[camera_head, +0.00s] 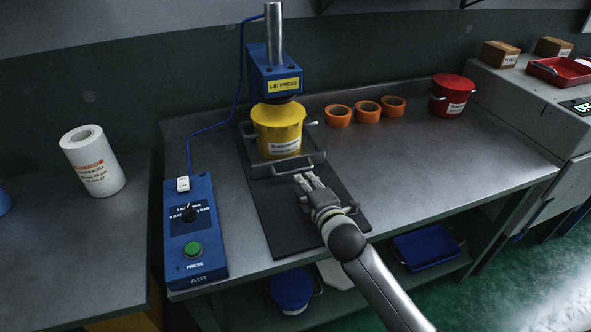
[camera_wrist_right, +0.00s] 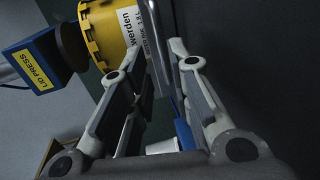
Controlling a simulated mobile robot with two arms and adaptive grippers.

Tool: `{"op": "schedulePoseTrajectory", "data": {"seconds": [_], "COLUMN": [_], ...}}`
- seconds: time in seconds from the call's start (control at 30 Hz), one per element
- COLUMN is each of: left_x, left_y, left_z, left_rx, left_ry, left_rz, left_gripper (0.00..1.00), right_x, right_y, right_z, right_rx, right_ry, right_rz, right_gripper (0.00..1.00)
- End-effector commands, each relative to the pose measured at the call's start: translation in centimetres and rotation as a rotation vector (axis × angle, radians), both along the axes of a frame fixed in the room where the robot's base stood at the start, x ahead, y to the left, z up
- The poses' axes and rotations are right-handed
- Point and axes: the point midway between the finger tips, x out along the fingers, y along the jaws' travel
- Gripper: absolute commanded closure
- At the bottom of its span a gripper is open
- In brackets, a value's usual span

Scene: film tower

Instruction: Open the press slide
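The blue lid press (camera_head: 274,72) stands at the back of the metal bench. A yellow bucket (camera_head: 278,132) stands under its head, on the slide. The slide's grey handle (camera_head: 289,166) is a bar across the front of the bucket, above a dark track (camera_head: 300,218). My right gripper (camera_head: 306,180) is just in front of the handle. In the right wrist view its fingers (camera_wrist_right: 158,92) are apart, and the grey handle bar (camera_wrist_right: 158,52) shows in line with the gap; I cannot tell whether they touch it. My left gripper is not in view.
A blue control box (camera_head: 195,235) with a green button lies left of the track. Several orange rings (camera_head: 367,111) and a red bucket (camera_head: 451,95) stand at the back right. A white roll (camera_head: 93,161) stands on the left table. The bench right of the track is clear.

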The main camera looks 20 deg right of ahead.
Motion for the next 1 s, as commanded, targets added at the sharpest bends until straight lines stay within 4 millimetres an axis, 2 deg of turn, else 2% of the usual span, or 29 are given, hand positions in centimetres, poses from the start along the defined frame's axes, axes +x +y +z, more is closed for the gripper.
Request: {"op": "schedulePoseTrajectory", "data": {"seconds": [0.07,0.17,0.5,0.67,0.97,1.0], "left_x": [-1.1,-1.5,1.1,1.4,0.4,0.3], "left_y": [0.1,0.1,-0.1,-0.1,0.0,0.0], "left_z": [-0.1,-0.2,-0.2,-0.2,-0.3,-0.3], "left_rx": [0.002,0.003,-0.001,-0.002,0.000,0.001], "left_ry": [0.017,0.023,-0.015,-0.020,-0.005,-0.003], "left_rz": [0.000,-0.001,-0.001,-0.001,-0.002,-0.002], "left_gripper": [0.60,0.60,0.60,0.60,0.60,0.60], "right_x": [1.4,2.9,6.7,7.4,7.6,7.6], "right_y": [0.1,0.1,0.3,0.3,0.3,0.3], "right_z": [-0.3,-0.6,-1.4,-1.5,-1.6,-1.6], "right_rx": [0.001,0.001,0.000,0.001,0.001,0.000], "right_ry": [0.000,0.000,0.000,0.000,0.001,0.001], "right_rz": [-0.001,0.000,0.001,0.001,0.001,0.001], "right_gripper": [0.81,0.81,0.81,0.81,0.81,0.83]}}
